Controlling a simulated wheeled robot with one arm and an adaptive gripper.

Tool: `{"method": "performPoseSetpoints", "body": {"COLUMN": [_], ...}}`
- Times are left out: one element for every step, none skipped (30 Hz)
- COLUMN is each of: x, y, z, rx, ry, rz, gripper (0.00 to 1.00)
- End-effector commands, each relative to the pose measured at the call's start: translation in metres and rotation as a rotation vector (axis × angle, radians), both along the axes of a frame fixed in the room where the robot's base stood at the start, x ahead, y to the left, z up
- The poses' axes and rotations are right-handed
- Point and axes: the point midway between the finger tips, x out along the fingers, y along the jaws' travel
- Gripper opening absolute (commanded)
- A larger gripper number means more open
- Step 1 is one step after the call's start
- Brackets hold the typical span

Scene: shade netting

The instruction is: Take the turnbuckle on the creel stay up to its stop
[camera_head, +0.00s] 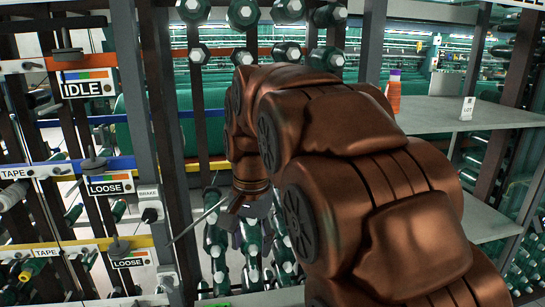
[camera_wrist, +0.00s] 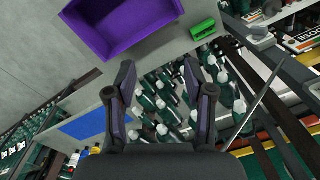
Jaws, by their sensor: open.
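My gripper (camera_wrist: 157,72) is open and empty, its two dark fingers well apart in the wrist view. In the head view, my gripper (camera_head: 252,222) is partly hidden by my brown arm, in front of green bobbins on the creel. A thin grey slanting rod (camera_head: 198,222) runs left of it, beside the creel upright. A thin rod (camera_wrist: 247,118) also shows right of the fingers in the wrist view, apart from them. I cannot tell whether it is the creel stay. I cannot make out a turnbuckle or its stop in either view.
A box labelled BRAKE (camera_head: 150,208) is on the grey upright at left. Signs reading IDLE (camera_head: 86,88) and LOOSE hang there. A grey shelf (camera_head: 430,116) at right holds an orange bottle (camera_head: 394,92). A purple tray (camera_wrist: 120,25) shows in the wrist view.

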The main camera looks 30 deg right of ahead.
Motion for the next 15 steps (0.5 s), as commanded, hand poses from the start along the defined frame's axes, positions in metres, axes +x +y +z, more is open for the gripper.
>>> {"method": "performPoseSetpoints", "body": {"x": [0.014, 0.022, 0.032, 0.038, 0.045, 0.054, 0.06, 0.067, 0.075, 0.081, 0.086, 0.093, 0.099, 0.105, 0.111], "y": [-0.01, -0.015, -0.022, -0.028, -0.033, -0.04, -0.045, -0.051, -0.059, -0.065, -0.07, -0.078, -0.084, -0.091, -0.098], "z": [0.013, 0.021, 0.03, 0.035, 0.041, 0.049, 0.055, 0.062, 0.068, 0.074, 0.08, 0.086, 0.092, 0.097, 0.104], "rx": [0.0, -0.002, -0.003, -0.002, -0.002, 0.0, 0.0, 0.0, 0.001, 0.002, 0.003, 0.004, 0.005, 0.006, 0.008], "ry": [-0.01, -0.02, -0.03, -0.033, -0.04, -0.048, -0.056, -0.064, -0.071, -0.078, -0.085, -0.091, -0.099, -0.106, -0.116], "rz": [-0.056, -0.092, -0.138, -0.172, -0.206, -0.251, -0.285, -0.319, -0.364, -0.396, -0.43, -0.473, -0.505, -0.538, -0.58], "gripper": [0.53, 0.53, 0.53, 0.53, 0.53, 0.53, 0.53, 0.53, 0.53, 0.53, 0.53, 0.53, 0.53, 0.53, 0.53]}}
